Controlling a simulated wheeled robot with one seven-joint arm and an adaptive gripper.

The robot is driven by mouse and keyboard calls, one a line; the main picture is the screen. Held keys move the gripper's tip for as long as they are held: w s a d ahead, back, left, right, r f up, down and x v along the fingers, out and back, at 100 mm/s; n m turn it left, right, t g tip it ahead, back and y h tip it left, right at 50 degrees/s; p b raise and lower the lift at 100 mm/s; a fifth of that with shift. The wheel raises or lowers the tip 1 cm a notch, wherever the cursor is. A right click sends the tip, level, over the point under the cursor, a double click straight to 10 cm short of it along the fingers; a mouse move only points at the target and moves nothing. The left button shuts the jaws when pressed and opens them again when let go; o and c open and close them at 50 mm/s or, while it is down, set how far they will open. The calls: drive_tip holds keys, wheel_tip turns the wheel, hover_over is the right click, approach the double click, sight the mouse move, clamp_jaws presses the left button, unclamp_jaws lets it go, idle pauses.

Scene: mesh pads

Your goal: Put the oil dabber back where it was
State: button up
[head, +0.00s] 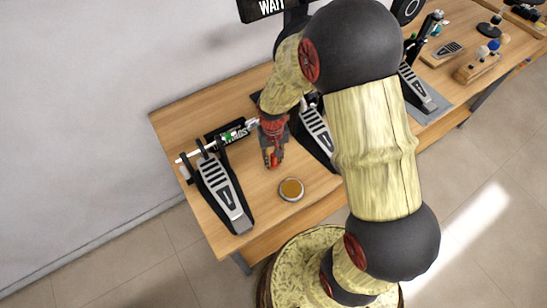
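My gripper (273,160) is red and dark, and it hangs low over the left part of the wooden table, between two drum pedals. I cannot tell whether its fingers are open or shut, or whether they hold anything. No oil dabber can be made out for certain. A small round dish (291,190) with an amber filling sits on the table just below and right of my gripper in the picture. A small wooden stand (478,67) at the right holds knobbed pieces, one white-topped (483,51) and one blue-topped (494,45); they are too small to name.
The left pedal (223,192) stands at the table's left end. Another pedal (317,133) stands right of my gripper, partly behind my arm. A third (418,90) is farther right. A wooden tray (433,57) lies near the stand. Signs (262,9) hang above the back.

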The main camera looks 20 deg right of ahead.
drive_tip(key=shift+o, duration=1)
wheel_tip(320, 180, up, 13)
drive_tip(key=p, duration=0.2)
wheel_tip(320, 180, up, 12)
drive_tip(key=t, duration=0.2)
hover_over(273, 155)
drive_tip(key=s, duration=0.4)
drive_tip(key=s+r+n+t, duration=0.1)
drive_tip(key=s+r+t, duration=0.2)
drive_tip(key=s+r, duration=0.7)
drive_tip(key=s, duration=0.2)
drive_tip(key=shift+s+t, duration=0.35)
drive_tip(key=shift+t, duration=0.05)
